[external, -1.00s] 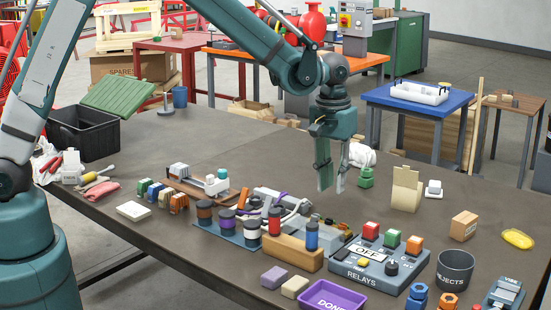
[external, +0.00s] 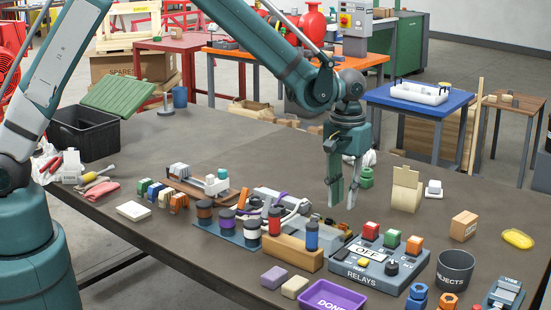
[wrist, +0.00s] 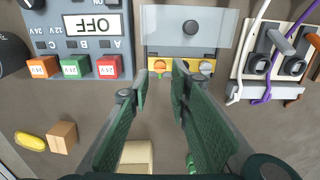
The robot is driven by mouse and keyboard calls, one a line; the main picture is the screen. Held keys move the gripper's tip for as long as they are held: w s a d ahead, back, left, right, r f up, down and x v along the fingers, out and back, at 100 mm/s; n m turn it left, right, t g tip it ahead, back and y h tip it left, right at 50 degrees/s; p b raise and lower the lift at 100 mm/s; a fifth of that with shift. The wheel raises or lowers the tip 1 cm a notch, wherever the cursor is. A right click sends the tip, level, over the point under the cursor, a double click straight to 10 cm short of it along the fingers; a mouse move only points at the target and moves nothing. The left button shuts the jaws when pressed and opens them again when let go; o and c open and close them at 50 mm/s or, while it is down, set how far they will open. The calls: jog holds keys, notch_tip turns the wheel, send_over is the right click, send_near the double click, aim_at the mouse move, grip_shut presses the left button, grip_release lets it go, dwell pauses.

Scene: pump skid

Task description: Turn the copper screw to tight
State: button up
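My gripper (external: 344,200) points straight down above the table, behind the relays box. Its green fingers are apart with nothing between them; they also show in the wrist view (wrist: 160,84). In the wrist view, a grey and white terminal unit (wrist: 188,48) with a clear plate lies just beyond the fingertips. The fingertips appear apart from both. In the external view the screws are too small to tell.
The relays box (external: 372,264) with coloured buttons stands beside the unit. A wooden block with red and blue cylinders (external: 293,251), a rejects cup (external: 455,270) and a purple tray (external: 330,297) stand nearer the front. Cables (wrist: 272,52) run at the wrist view's right. Table behind is mostly clear.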

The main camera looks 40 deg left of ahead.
aim_at(342, 226)
jog(key=shift+f, duration=3.5)
jog(key=c, duration=0.6)
